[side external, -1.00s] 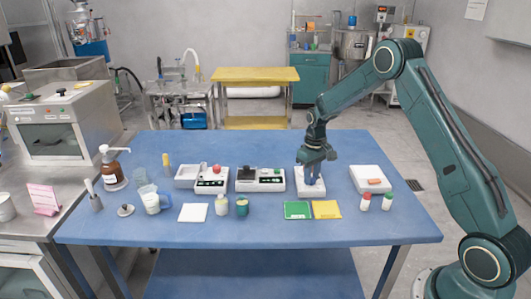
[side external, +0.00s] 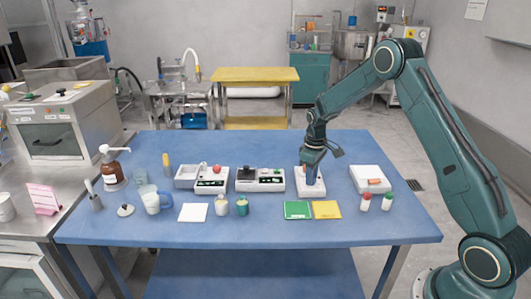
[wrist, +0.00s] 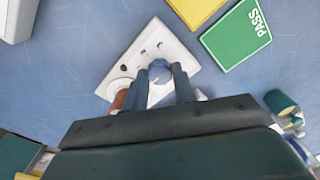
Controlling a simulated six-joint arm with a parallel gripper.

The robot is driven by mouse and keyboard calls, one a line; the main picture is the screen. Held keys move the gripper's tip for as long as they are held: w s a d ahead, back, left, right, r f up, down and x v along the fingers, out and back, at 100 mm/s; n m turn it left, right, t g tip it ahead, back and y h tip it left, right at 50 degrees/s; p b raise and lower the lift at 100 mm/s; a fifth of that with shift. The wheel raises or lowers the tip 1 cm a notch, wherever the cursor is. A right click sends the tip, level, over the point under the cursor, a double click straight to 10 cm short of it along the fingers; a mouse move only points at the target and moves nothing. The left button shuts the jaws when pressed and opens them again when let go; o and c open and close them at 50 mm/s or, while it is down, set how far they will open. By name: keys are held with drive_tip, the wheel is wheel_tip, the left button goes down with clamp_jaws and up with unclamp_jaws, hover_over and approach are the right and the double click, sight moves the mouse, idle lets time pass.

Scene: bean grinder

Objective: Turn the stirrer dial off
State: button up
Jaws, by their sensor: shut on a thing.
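The white stirrer unit (side external: 313,191) stands under my gripper on the blue table, right of the middle. In the wrist view, its white panel (wrist: 170,40) lies tilted, with small marks on it. A blue-grey dial (wrist: 159,68) sits on the panel between the two fingers of my gripper (wrist: 162,74). The gripper is shut on the dial, pointing down at the unit; it also shows in the side view (side external: 311,180). The fingers cover part of the dial, so its setting is hidden. A brownish round thing (wrist: 120,98) shows beside the left finger.
A green card (side external: 297,210) and a yellow card (side external: 327,209) lie in front of the unit. A white box (side external: 369,178) stands to its right. A black-and-white device (side external: 260,180) stands to its left.

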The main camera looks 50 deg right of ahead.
drive_tip(key=o, duration=1)
wheel_tip(320, 180, up, 14)
idle(0.5)
